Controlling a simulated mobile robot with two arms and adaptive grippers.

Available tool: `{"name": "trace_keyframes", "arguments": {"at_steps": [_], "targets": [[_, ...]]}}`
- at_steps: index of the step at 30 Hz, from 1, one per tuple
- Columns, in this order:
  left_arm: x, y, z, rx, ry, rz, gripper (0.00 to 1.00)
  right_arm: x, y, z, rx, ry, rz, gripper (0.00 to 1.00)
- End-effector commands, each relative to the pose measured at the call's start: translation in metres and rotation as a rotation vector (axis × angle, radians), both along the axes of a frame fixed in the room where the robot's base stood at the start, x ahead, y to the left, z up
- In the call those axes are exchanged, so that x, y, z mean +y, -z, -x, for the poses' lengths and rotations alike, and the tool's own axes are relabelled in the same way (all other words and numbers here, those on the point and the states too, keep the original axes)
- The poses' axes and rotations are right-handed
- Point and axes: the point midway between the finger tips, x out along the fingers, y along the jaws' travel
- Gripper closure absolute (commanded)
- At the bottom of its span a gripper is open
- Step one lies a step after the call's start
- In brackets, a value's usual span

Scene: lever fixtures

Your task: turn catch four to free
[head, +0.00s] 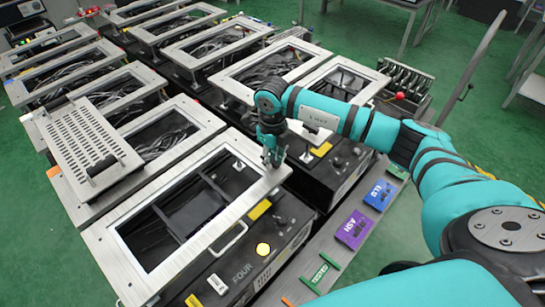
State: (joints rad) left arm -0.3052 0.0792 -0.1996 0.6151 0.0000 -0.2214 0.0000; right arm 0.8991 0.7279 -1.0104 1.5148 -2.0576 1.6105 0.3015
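The nearest black box, lettered FOUR (242,271), has a light metal frame (130,265) around its open top. A pale loop handle (229,237) is on its front edge, and a round yellow spot (263,249) is on its front face. My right gripper (271,162) points down over the frame's far right corner. I cannot tell if it touches the frame or whether its fingers are open. No catch can be made out for certain; one may be hidden behind the gripper. My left gripper is out of view.
Similar framed boxes stand close together behind and to the left. A perforated metal panel (80,145) lies over one at left. A grey rail with a purple ASH plate (354,230) and a blue plate (380,194) runs along the right. Green floor is open beyond.

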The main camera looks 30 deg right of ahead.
Motion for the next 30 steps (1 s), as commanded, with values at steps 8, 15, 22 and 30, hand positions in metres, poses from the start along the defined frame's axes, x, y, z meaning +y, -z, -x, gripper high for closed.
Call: {"name": "trace_keyframes", "arguments": {"at_steps": [8, 15, 22, 30], "targets": [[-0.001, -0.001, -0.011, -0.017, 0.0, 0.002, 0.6, 0.0, 0.0, 0.0, -0.001, 0.0, 0.0, 1.0], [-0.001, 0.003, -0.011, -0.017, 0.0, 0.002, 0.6, 0.0, 0.0, -0.001, -0.002, -0.021, 0.0, 1.0], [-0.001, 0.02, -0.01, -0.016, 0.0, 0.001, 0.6, -0.001, 0.003, -0.001, -0.004, -0.126, 0.0, 1.0], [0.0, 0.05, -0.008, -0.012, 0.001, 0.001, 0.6, -0.002, 0.004, -0.003, -0.006, -0.356, 0.001, 1.0]]}}
